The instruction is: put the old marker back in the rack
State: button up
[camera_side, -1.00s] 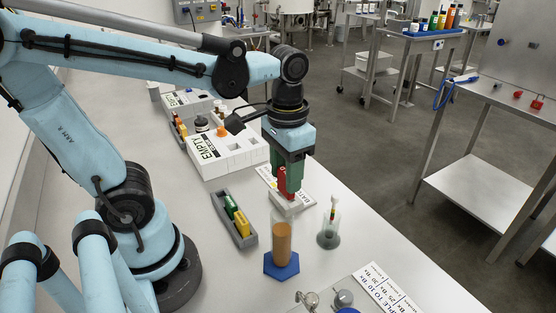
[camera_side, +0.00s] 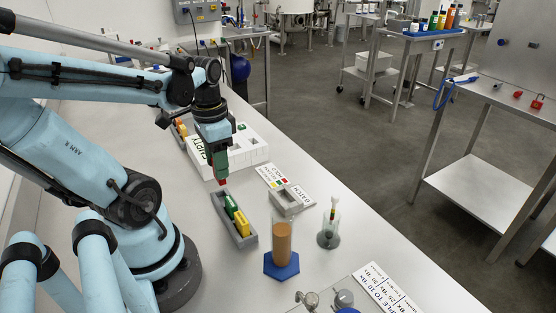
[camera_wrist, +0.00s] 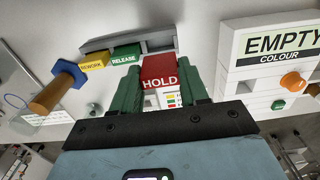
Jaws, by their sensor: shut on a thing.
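My gripper (camera_side: 221,178) is shut on a red marker block (camera_wrist: 159,72) that reads HOLD in the wrist view. In the side view the red block (camera_side: 222,182) shows below the green fingers, above the far end of the grey rack (camera_side: 246,241). It looks apart from the rack, though the exact gap is hard to tell. The rack holds a green RELEASE block (camera_side: 231,206) and a yellow REWORK block (camera_side: 242,223). Its far end looks empty. In the wrist view the rack (camera_wrist: 168,43) lies behind the held block.
A small grey holder (camera_side: 284,203) by the batch card (camera_side: 297,189) looks empty. A brown-filled cylinder (camera_side: 282,243) on a blue base and a clear tube (camera_side: 329,234) stand to the right. A white EMPTY colour box (camera_side: 248,155) stands just behind my gripper.

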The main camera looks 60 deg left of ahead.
aim_at(221, 184)
jog(key=shift+f, duration=0.15)
jog(key=shift+f, duration=3.1)
jog(key=o, duration=1.1)
jog(key=shift+d, duration=0.1)
jog(key=shift+r, duration=5.9)
jog(key=w+d+t, duration=0.2)
jog(key=w+d, duration=0.1)
jog(key=d, duration=0.1)
jog(key=w+d+f+t, duration=0.1)
jog(key=w+d+t, duration=0.1)
jog(key=w+d, duration=0.2)
jog(key=w+d+t, duration=0.3)
jog(key=w+d, duration=0.1)
jog(key=shift+d+f, duration=0.2)
